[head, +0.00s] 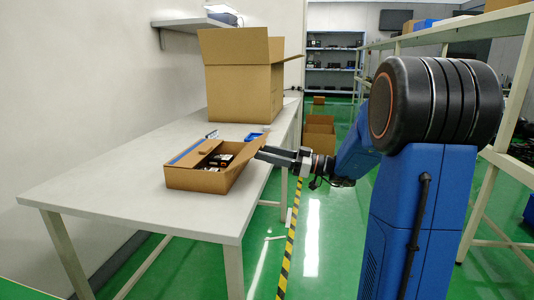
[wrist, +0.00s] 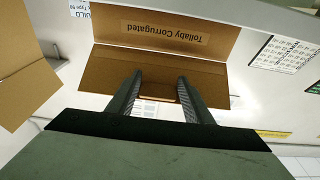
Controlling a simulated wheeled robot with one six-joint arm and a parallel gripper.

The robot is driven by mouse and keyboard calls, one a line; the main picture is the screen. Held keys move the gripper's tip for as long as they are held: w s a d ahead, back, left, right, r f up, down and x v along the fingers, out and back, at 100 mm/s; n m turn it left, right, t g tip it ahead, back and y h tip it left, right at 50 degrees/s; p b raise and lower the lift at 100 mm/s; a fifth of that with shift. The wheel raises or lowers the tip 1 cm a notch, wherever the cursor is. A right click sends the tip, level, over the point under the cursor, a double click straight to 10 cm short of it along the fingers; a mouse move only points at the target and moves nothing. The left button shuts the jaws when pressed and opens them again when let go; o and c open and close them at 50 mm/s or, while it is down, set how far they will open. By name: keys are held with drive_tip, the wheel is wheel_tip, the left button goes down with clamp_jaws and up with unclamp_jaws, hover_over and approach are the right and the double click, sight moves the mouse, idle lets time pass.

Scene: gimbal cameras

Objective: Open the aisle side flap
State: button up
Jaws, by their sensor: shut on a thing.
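A low brown carton (head: 195,180) sits on the white table with its top partly open, dark and white items inside. Its aisle side flap (head: 245,158) stands up and leans outward along the right edge. My gripper (head: 259,152) reaches in from the aisle and its fingertips are at that flap's upper edge. In the wrist view my gripper (wrist: 160,78) has its two dark fingers over brown cardboard (wrist: 150,66), with a printed panel (wrist: 165,33) beyond them. The fingers show a gap, but they are shut on the flap; the exact contact is hard to see.
A tall open carton (head: 243,92) stands farther back on the table (head: 110,198). A small blue tray (head: 253,136) lies behind the low carton. More cartons (head: 320,135) stand on the floor in the aisle. A metal rack is on the right. The table's front left is clear.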

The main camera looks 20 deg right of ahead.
drive_tip(key=shift+a+f, duration=0.15)
drive_tip(key=shift+f, duration=0.05)
drive_tip(key=o, duration=1.5)
drive_tip(key=v, duration=1.7)
drive_tip(key=shift+r, duration=0.1)
